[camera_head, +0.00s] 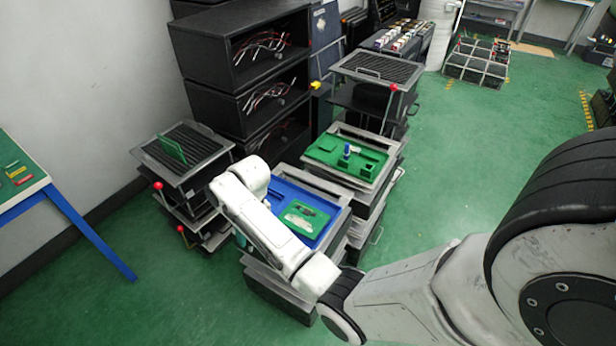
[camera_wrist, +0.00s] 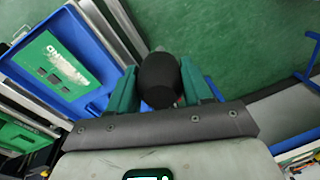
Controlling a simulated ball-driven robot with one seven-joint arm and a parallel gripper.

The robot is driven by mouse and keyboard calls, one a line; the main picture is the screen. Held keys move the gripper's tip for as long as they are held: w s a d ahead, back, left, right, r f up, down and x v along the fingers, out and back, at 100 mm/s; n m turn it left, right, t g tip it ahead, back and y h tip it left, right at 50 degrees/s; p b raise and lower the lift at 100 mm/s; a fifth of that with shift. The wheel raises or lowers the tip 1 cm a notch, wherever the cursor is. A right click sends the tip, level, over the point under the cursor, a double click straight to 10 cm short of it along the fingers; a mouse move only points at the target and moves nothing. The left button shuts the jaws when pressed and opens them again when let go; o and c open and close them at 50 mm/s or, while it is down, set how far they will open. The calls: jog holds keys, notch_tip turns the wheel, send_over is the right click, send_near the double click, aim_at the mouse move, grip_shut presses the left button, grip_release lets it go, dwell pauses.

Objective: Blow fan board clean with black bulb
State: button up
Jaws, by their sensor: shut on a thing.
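My gripper (camera_wrist: 160,92) shows in the wrist view with its dark green fingers shut on the black bulb (camera_wrist: 158,76), one on each side. The same board (camera_head: 303,217) shows in the head view, flat in the blue tray (camera_head: 325,193). I cannot confirm it is the fan board.
A green tray (camera_head: 322,157) with a blue-and-white item stands behind the blue one. Grated racks with red-knobbed levers stand left (camera_head: 150,152) and behind (camera_head: 350,63). Black shelves (camera_head: 225,60) with wires line the wall. Green floor is open to the right.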

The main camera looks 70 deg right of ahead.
jog(key=s+d+r+m+t+p, duration=0.1)
jog(key=s+d+m, duration=0.2)
jog(key=s+d, duration=0.55)
jog(key=s+d+r+m+t+p, duration=0.1)
jog(key=s+d+r+m, duration=0.15)
jog(key=d, duration=1.05)
jog(key=shift+m, duration=0.35)
jog(key=b+x, duration=0.4)
jog(key=x, duration=0.1)
jog(key=shift+d, duration=0.15)
jog(key=o, duration=0.5)
jog(key=shift+c, duration=0.3)
jog(key=shift+o, duration=0.2)
jog(key=c, duration=0.5)
